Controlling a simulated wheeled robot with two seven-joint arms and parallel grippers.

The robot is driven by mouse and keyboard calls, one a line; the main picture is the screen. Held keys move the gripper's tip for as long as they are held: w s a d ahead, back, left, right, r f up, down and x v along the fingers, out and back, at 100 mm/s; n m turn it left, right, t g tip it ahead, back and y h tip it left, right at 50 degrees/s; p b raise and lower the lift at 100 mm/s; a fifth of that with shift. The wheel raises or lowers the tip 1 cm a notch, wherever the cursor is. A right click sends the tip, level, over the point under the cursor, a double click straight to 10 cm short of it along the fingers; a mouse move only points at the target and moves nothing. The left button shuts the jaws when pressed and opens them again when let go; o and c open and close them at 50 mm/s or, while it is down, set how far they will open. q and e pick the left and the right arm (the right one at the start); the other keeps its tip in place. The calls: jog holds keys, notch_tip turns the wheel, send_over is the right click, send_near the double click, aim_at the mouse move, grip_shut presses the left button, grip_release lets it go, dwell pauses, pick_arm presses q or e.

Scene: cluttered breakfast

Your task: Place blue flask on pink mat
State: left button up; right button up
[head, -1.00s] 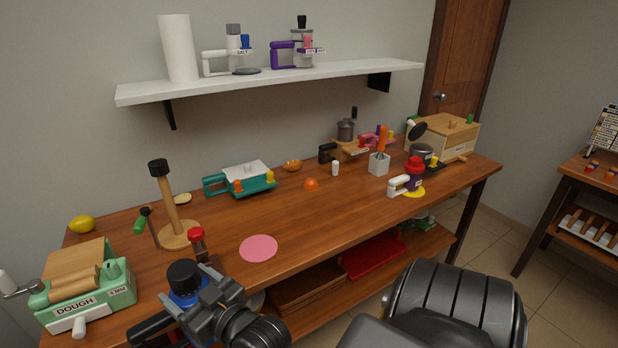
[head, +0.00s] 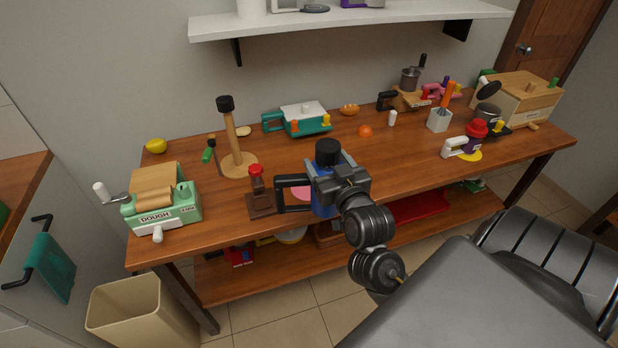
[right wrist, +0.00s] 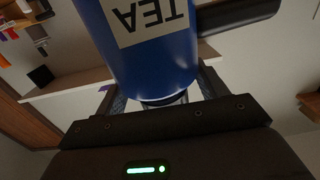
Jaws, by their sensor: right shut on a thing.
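The blue flask (head: 322,201) has a black lid and a black handle on its left. My right gripper (head: 343,186) is shut on its body and holds it roughly upright in the head view. In the right wrist view the flask (right wrist: 150,45) fills the space between the fingers, with its TEA label showing upside down. The pink mat (head: 303,192) lies on the table behind the flask, mostly hidden by it and its handle. I cannot tell how high the flask is above the table. My left gripper is not in view.
A red-topped grinder (head: 258,194) stands just left of the flask's handle. A wooden holder (head: 237,167) with an upright post is behind it. A green dough machine (head: 163,205) is at the left. The table right of the flask is clear up to a purple, red-lidded jar (head: 472,142).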

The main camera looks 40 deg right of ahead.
jog(key=s+d+r+m+h+p, duration=0.2)
jog(key=d+r, duration=0.4)
jog(key=d, duration=0.1)
pick_arm(q)
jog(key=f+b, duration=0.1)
jog(key=b, duration=0.3)
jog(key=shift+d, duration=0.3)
pick_arm(e)
jog(key=w+d+f+g, duration=0.1)
jog(key=w+f, duration=1.2)
jog(key=shift+w+d+h, duration=0.15)
jog(key=shift+d+h, duration=0.15)
jog(key=shift+d, duration=0.1)
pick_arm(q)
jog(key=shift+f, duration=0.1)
pick_arm(e)
jog(key=shift+f, duration=0.2)
jog(key=o, duration=1.7)
jog(key=shift+o, duration=0.2)
